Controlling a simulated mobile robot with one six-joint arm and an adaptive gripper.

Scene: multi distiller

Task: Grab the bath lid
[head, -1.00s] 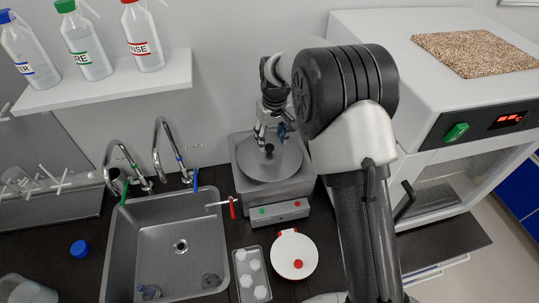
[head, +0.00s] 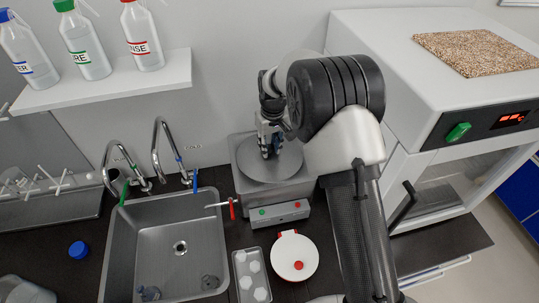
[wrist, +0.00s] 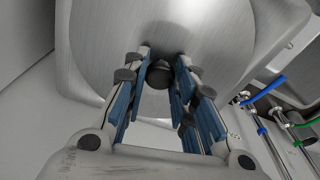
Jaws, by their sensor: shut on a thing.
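The bath lid (head: 258,173) is a round brushed-metal disc lying on the square grey bath (head: 240,160), beside the sink. It fills much of the wrist view (wrist: 105,45), with its dark round knob (wrist: 160,74) in the middle. My gripper (head: 270,155) points down at the centre of the lid. In the wrist view its blue-padded fingers (wrist: 165,62) stand on both sides of the knob and are shut on it. In the head view the fingers hide the knob. The lid appears seated flat on the bath.
The bath's control box (head: 281,213) has a green and a red button. A red-handled tap (head: 232,208) sits left of it, by the sink (head: 165,240). A white round lid with a red knob (head: 295,257) and a tray (head: 251,275) lie in front. A white oven-like cabinet (head: 440,110) stands right.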

